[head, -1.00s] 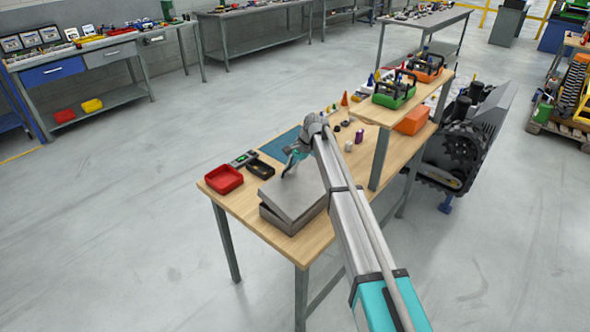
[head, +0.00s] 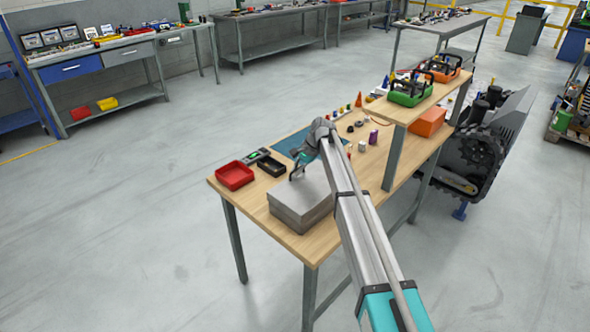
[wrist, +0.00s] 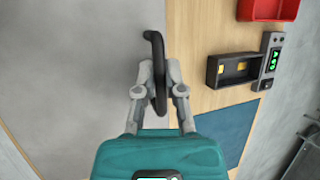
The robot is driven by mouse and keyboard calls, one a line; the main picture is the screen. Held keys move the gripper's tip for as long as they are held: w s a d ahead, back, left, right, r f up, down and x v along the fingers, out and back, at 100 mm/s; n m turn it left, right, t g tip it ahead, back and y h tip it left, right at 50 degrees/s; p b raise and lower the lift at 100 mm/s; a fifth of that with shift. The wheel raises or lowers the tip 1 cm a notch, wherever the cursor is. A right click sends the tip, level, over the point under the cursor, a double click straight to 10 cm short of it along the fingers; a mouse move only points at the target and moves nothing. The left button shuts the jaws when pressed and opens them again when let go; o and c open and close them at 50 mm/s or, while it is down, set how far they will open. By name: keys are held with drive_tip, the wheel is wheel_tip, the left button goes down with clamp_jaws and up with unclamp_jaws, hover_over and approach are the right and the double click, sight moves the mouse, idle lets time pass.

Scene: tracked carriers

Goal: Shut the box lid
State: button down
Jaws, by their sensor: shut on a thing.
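The grey box (head: 299,216) stands near the front left of the wooden table. Its flat lid (head: 308,192) lies level on the box, and I see no clear gap at the front edge. In the wrist view the lid (wrist: 85,75) fills the left side as a plain grey surface. My gripper (head: 296,175) is over the lid's left back part. In the wrist view my gripper (wrist: 160,88) is shut on the lid's dark curved handle (wrist: 155,50), with a finger on each side. The box's inside is hidden.
A red tray (head: 235,176), a black tray (head: 271,167) and a small device with a green display (wrist: 271,62) lie left of the box. A blue mat (head: 290,143) lies behind. A raised shelf (head: 420,106) with toolboxes stands at the right.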

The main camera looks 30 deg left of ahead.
drive_tip(key=c, duration=0.8)
unclamp_jaws()
drive_tip(key=shift+a+f, duration=0.2)
drive_tip(key=shift+o, duration=0.4)
drive_tip(key=shift+d, duration=0.1)
drive_tip(key=shift+r, duration=0.1)
drive_tip(key=w+r+p, duration=0.3)
drive_tip(key=r+p, duration=0.4)
drive_tip(key=w+r+p, duration=0.3)
drive_tip(key=r+p, duration=0.4)
drive_tip(key=shift+w+a+r, duration=0.2)
drive_tip(key=shift+w+a, duration=0.15)
drive_tip(key=shift+a, duration=0.1)
idle(0.8)
